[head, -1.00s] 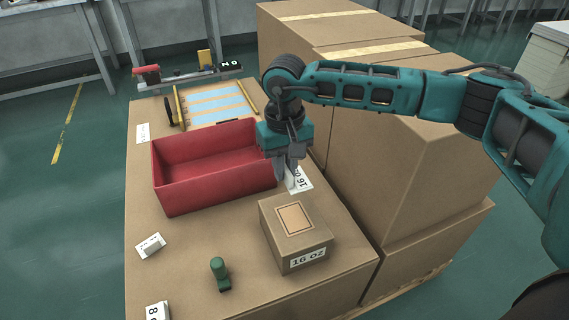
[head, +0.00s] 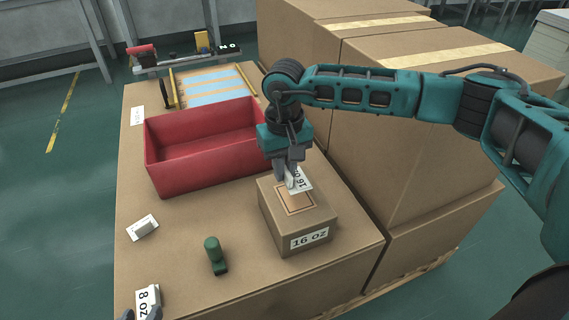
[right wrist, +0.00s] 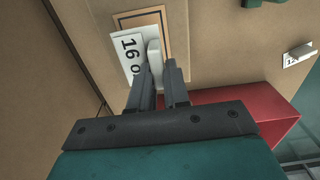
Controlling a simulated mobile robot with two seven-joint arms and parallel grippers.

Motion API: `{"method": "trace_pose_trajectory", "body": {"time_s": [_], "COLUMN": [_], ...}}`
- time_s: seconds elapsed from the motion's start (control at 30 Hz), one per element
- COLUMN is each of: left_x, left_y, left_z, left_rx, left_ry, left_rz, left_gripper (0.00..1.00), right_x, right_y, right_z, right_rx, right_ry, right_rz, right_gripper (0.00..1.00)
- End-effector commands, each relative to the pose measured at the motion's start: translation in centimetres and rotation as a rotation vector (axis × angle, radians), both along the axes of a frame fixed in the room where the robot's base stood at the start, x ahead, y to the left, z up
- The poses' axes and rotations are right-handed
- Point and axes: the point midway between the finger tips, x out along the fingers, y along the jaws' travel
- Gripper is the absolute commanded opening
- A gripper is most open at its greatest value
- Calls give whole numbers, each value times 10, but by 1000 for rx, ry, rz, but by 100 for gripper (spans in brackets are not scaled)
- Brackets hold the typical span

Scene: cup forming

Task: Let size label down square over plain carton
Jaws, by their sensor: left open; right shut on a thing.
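My right gripper (head: 291,178) is shut on the grip block of a white 16 oz label (head: 301,181), above the far part of the carton's top. The closed carton (head: 312,222) has a tan outlined patch (head: 294,201) on top and 16 oz on its front. In the right wrist view the label (right wrist: 128,50) overlaps the outlined patch (right wrist: 150,19), sits off to its left and looks slightly turned against it. I cannot tell whether label and carton touch. My left gripper (head: 141,315) is open at the bottom edge, by an 8 oz label (head: 148,298).
A red bin (head: 165,164) stands left of the carton. Big cartons (head: 400,150) crowd the right side. A blue-striped rack (head: 215,90) is behind.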

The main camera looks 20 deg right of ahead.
Motion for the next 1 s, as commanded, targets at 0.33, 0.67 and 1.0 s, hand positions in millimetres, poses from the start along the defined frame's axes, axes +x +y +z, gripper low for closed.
{"method": "trace_pose_trajectory", "body": {"time_s": [0.33, 0.67, 1.0], "left_x": [4, 4, 2], "left_y": [-1, 0, 0], "left_z": [3, 3, 1], "left_rx": [-3, -3, -2], "left_ry": [-12, -12, -5], "left_rz": [-2, 0, 1], "left_gripper": [43, 43, 43], "right_x": [0, 0, 0], "right_y": [0, 0, 0], "right_z": [-28, -47, -50], "right_rx": [-1, -1, 0], "right_ry": [2, 1, -1], "right_rz": [0, 1, 1], "right_gripper": [0, 0, 0]}}
